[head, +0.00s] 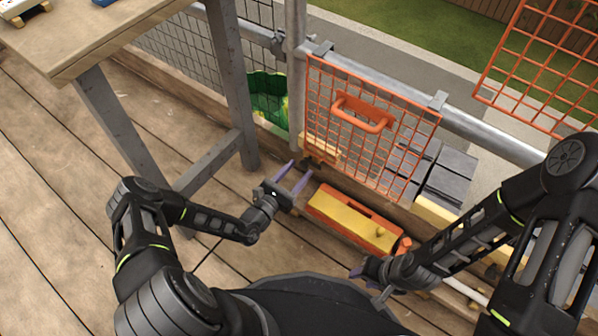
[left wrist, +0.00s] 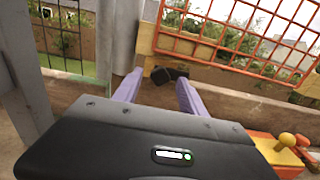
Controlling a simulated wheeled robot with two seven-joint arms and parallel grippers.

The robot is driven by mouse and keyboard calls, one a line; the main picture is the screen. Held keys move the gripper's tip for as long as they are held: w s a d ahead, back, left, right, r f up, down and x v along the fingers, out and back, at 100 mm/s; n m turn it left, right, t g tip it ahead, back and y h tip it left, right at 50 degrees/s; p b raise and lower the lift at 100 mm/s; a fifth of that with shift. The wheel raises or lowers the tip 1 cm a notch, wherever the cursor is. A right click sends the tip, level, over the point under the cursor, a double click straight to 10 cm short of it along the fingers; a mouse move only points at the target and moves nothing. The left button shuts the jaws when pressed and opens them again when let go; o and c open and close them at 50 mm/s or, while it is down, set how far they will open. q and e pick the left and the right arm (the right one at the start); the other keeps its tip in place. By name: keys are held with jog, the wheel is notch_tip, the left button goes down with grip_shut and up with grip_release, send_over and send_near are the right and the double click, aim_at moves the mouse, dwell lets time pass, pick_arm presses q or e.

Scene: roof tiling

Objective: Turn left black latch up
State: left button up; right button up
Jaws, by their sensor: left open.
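A black latch (left wrist: 168,74) sits at the lower left corner of an orange mesh gate (left wrist: 235,57), close to a grey post. In the head view the gate (head: 307,95) has an orange handle (head: 362,113), and the small dark latch (head: 313,162) shows at its lower left. My left gripper (head: 301,167) is open, its two purple fingers pointing at the latch. In the left wrist view the latch appears between the fingertips (left wrist: 159,78); I cannot tell whether they touch it. My right gripper (head: 359,272) is low at the right, its fingers mostly hidden.
An orange and yellow toolbox (head: 352,220) lies on the wooden deck, right of my left gripper. Dark grey tiles (head: 450,170) are stacked behind the gate. A wooden table (head: 120,30) stands at the upper left. A grey post (head: 296,80) rises left of the gate.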

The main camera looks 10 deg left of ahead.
pick_arm(q)
jog(key=shift+w+d, duration=0.2)
jog(key=shift+w, duration=0.25)
jog(key=shift+c, duration=0.3)
grip_shut()
